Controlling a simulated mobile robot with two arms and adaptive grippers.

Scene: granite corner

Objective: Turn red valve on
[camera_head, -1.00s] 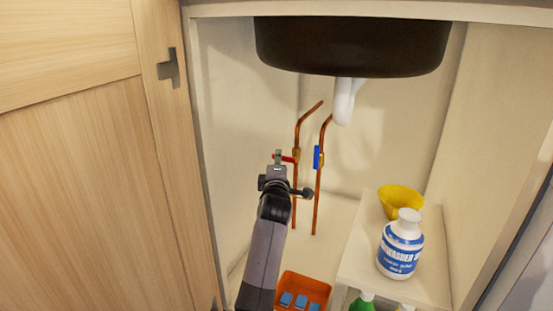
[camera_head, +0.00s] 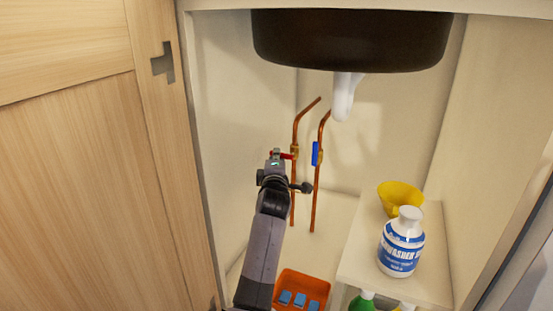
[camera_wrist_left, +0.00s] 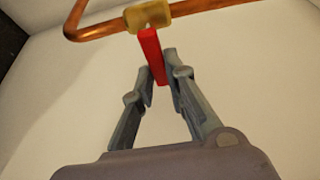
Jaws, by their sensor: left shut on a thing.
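The red valve handle (camera_wrist_left: 153,56) sticks out from a brass valve body (camera_wrist_left: 148,15) on a copper pipe in the left wrist view. In the head view the red handle (camera_head: 286,156) points left, across from its pipe, toward my gripper. My left gripper (camera_wrist_left: 156,76) has its two fingers on either side of the handle's free end and is shut on it. In the head view my left gripper (camera_head: 275,156) is at the left pipe, and its wrist hides part of the area below. My right gripper is not in view.
A blue valve handle (camera_head: 315,153) lies along the right copper pipe (camera_head: 317,190). A dark sink basin (camera_head: 350,40) with a white drain (camera_head: 344,95) hangs above. An orange bin (camera_head: 318,287) is below. A white bottle (camera_head: 401,243) and yellow bowl (camera_head: 400,196) stand on a shelf at right.

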